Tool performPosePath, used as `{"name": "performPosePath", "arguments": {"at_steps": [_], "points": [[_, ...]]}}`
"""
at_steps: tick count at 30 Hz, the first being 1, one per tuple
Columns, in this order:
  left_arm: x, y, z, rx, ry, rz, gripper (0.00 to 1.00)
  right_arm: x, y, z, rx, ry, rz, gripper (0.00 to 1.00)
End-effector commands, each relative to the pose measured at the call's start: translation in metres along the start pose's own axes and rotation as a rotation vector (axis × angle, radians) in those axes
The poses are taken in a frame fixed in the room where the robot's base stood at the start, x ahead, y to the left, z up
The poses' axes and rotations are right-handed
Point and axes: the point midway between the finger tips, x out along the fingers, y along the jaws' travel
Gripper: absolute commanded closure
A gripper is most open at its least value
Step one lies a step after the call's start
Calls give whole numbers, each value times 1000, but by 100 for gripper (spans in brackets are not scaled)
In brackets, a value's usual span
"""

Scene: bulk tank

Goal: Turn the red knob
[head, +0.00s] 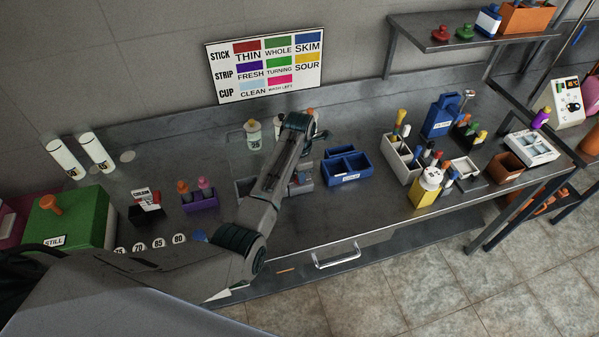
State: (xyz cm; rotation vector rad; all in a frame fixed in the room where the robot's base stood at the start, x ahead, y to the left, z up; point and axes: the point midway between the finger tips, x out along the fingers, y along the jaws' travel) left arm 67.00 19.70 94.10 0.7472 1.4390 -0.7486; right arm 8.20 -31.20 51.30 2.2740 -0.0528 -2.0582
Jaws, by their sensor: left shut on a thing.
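My left arm comes in from the lower left and bends up over the bench. A grey block shows around the gripper, left of the blue divided tray (346,168). My right gripper is not in view.
A bottle marked 25 (253,135) stands behind my forearm. A purple rack (200,201) and a green box (85,222) with an orange knob are at left. White and yellow containers crowd the right. A drawer handle (337,257) sticks out in front.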

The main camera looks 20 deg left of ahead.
Motion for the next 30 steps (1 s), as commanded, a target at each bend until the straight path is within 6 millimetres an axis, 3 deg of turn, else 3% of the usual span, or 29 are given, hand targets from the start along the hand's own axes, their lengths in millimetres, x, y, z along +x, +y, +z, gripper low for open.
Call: {"name": "performPosePath", "arguments": {"at_steps": [18,30], "points": [[-3,2,1,-553,-5,5,100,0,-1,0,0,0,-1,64],[-3,2,1,-750,-6,5,100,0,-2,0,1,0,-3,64]]}}
